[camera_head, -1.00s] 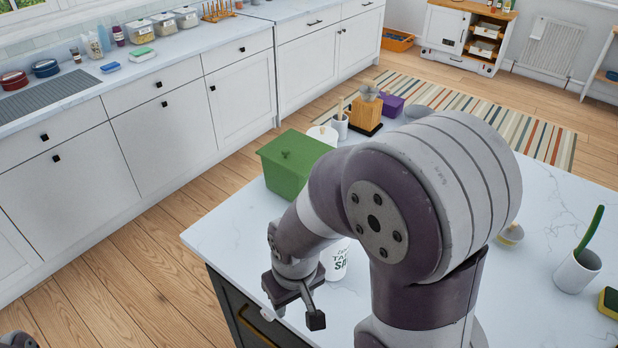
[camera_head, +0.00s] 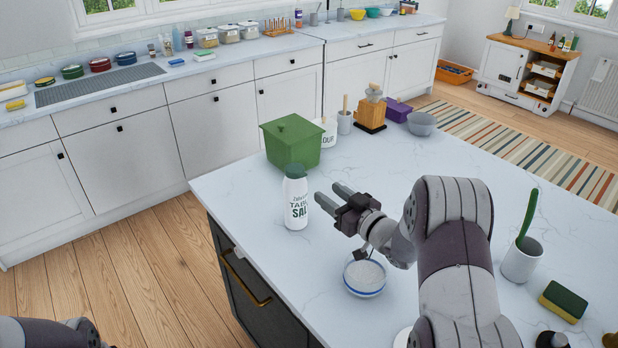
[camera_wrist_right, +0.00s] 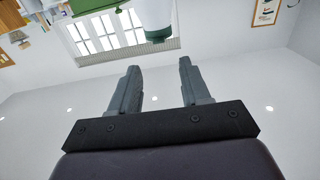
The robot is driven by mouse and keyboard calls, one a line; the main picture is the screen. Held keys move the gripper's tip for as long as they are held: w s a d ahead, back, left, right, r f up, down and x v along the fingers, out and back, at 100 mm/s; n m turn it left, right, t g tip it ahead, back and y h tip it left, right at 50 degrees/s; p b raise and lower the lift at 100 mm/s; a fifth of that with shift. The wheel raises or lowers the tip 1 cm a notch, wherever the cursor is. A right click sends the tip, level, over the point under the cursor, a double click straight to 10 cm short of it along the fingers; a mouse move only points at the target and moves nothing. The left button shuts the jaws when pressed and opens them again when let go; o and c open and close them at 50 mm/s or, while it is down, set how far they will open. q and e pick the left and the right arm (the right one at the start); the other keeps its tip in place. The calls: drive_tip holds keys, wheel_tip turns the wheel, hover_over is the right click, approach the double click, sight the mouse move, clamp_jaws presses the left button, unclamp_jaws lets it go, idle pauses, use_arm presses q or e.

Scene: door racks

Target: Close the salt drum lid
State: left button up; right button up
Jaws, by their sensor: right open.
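The salt drum (camera_head: 297,209), a white container lettered for table salt with a dark green top (camera_head: 297,171), stands upright on the island near its left edge. I cannot tell whether the lid in its top is open or shut. My right gripper (camera_head: 330,193) is open and empty just right of the drum, with its fingers pointing left towards it and apart from it. In the right wrist view the drum (camera_wrist_right: 156,12) appears upside down beyond the open fingers (camera_wrist_right: 157,85). Part of my left arm shows at bottom left; its gripper is out of view.
A green lidded box (camera_head: 290,146) and a flour canister (camera_head: 329,133) stand behind the drum. A blue-rimmed bowl (camera_head: 364,276) sits below my right wrist. A holder with a green-handled brush (camera_head: 521,262) and a sponge (camera_head: 563,301) are at the right. The middle of the worktop (camera_head: 440,165) is clear.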

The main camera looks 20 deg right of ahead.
sight(303, 176)
drive_tip(key=p+x, duration=0.1)
drive_tip(key=x, duration=0.7)
drive_tip(key=shift+w+p, duration=0.3)
drive_tip(key=shift+p, duration=0.05)
drive_tip(key=shift+c, duration=0.9)
clamp_jaws()
drive_tip(key=b, duration=0.2)
drive_tip(key=f+t+b, duration=0.1)
drive_tip(key=b, duration=0.1)
drive_tip(key=shift+s+f+b, duration=0.15)
drive_tip(key=shift+f+b, duration=0.15)
drive_tip(key=shift+r, duration=0.25)
